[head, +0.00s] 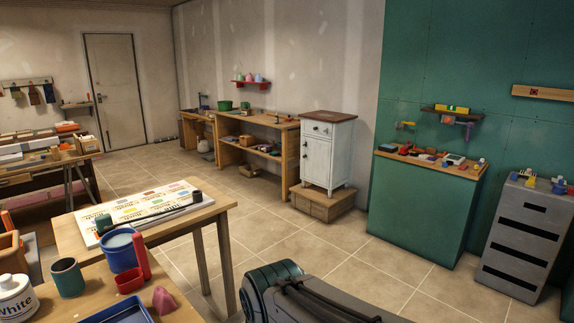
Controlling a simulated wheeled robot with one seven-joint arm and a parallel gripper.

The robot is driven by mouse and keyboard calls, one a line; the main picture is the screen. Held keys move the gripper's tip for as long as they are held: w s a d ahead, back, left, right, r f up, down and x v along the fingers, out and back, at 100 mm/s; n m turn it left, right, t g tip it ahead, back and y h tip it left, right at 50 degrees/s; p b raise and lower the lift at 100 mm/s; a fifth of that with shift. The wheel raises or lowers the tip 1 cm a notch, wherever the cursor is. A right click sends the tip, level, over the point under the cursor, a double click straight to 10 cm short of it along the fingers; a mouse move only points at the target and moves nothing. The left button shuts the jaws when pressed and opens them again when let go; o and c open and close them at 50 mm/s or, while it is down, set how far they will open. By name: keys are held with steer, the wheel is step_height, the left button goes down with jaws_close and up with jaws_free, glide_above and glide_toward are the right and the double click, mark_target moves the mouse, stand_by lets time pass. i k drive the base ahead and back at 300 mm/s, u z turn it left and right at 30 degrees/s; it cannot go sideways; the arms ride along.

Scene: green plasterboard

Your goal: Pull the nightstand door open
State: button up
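The nightstand (328,150) is a small white cabinet with a brown top, standing on a low wooden box against the far wall. It has a drawer at the top with a dark knob and a door (317,162) below it. The door looks shut. A part of my arm shows at the bottom centre, well short of the nightstand across open floor. My gripper's fingers cannot be made out in the head view.
Left of the nightstand is a wooden workbench (257,122). Right of it is a green cabinet (419,205) and a grey drawer unit (522,240). A wooden table (66,238) with paint samples stands at near left. Tiled floor (320,240) before the nightstand is clear.

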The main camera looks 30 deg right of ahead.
mark_target(317, 153)
steer(key=z, duration=2.1)
steer(key=i, duration=3.95)
steer(key=u, duration=1.8)
steer(key=i, duration=2.05)
